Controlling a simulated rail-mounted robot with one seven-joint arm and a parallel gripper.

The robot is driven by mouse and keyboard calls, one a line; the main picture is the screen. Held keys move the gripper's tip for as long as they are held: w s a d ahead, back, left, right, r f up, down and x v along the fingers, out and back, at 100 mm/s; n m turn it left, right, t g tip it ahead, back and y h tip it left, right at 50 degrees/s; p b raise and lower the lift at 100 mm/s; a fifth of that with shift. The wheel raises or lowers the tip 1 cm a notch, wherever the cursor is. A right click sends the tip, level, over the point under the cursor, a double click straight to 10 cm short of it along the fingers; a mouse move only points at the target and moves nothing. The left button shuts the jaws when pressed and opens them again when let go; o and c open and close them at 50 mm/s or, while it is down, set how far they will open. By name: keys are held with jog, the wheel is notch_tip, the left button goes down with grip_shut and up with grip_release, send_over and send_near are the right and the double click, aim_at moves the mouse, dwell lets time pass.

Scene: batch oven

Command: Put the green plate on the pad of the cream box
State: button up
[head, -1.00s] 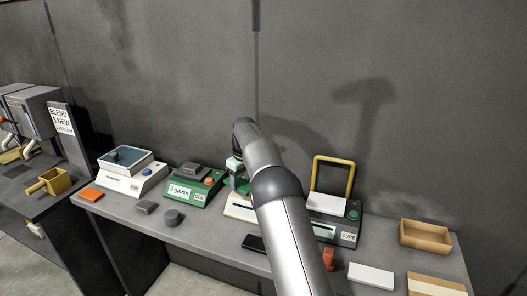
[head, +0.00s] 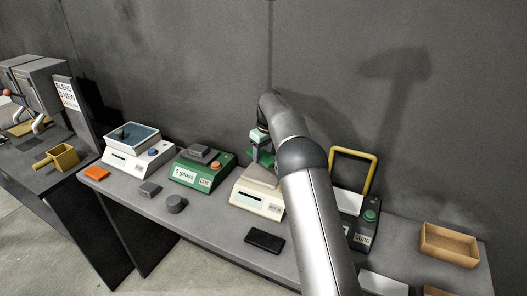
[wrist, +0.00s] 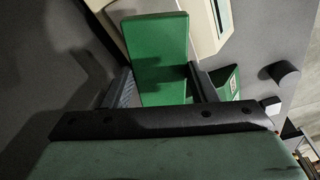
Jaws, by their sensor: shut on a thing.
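The cream box (head: 257,202) stands on the bench near the middle in the head view, its grey pad (head: 262,175) partly hidden by my arm. My gripper (head: 262,148) is just above and behind that pad in the picture, shut on the green plate (head: 263,158). In the wrist view the green plate (wrist: 160,50) stands out between my two fingers (wrist: 163,85). Part of the cream box (wrist: 205,22) shows beyond it at the top. The plate looks apart from the pad, but the exact gap is unclear.
A green box (head: 205,170) stands left of the cream box, a white box (head: 137,150) further left. A dark box with a yellow frame (head: 372,172) stands to the right, partly behind my arm. A black slab (head: 265,240) lies in front. A wooden tray (head: 448,245) is far right.

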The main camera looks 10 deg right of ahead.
aim_at(263, 174)
jog(key=shift+f+b, duration=1.5)
jog(key=shift+f, duration=1.55)
jog(key=shift+f+b, duration=0.3)
jog(key=shift+f, duration=0.3)
jog(key=o, duration=1.2)
notch_tip(263, 174, up, 17)
jog(key=s+d, duration=0.1)
jog(key=s, duration=0.1)
jog(key=shift+d+r+b, duration=0.15)
jog(key=shift+d+b, duration=0.1)
jog(key=shift+b, duration=0.05)
